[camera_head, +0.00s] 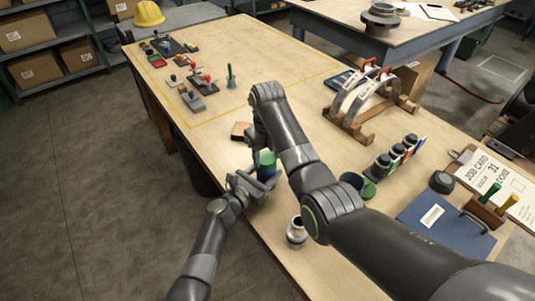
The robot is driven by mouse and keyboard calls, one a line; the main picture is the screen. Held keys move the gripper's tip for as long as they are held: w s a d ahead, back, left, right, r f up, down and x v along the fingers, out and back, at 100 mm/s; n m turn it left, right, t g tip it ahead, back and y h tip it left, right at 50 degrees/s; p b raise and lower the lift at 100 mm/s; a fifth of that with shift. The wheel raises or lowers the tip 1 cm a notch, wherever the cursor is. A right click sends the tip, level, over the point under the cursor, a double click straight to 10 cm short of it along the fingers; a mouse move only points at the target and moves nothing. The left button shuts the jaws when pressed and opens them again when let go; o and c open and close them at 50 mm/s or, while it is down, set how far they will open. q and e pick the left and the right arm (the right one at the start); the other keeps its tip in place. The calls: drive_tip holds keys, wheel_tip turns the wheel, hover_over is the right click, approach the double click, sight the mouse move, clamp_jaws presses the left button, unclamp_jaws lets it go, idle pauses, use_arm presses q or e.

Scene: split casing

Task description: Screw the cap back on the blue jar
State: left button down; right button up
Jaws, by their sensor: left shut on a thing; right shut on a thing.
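The blue jar (268,173) is upright near the table's left edge, with my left gripper (256,184) shut around it. The green cap (267,160) is directly above the jar, in line with it. I cannot tell whether it touches the rim or how far it is threaded. My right gripper (266,150) comes down from above and is shut on the cap. Its fingers are partly hidden by my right arm, and the jar is partly covered by my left gripper's fingers.
A dark blue open cup (350,182) and a green disc (369,189) stand right of my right arm. Small tools (192,100) occupy the far left. The taped area's middle is clear.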

drive_tip(key=shift+w, duration=0.1)
drive_tip(key=o, duration=0.9)
drive_tip(key=shift+o, duration=0.2)
drive_tip(key=shift+r, duration=0.1)
drive_tip(key=shift+r, duration=2.15)
drive_tip(key=shift+c, duration=0.3)
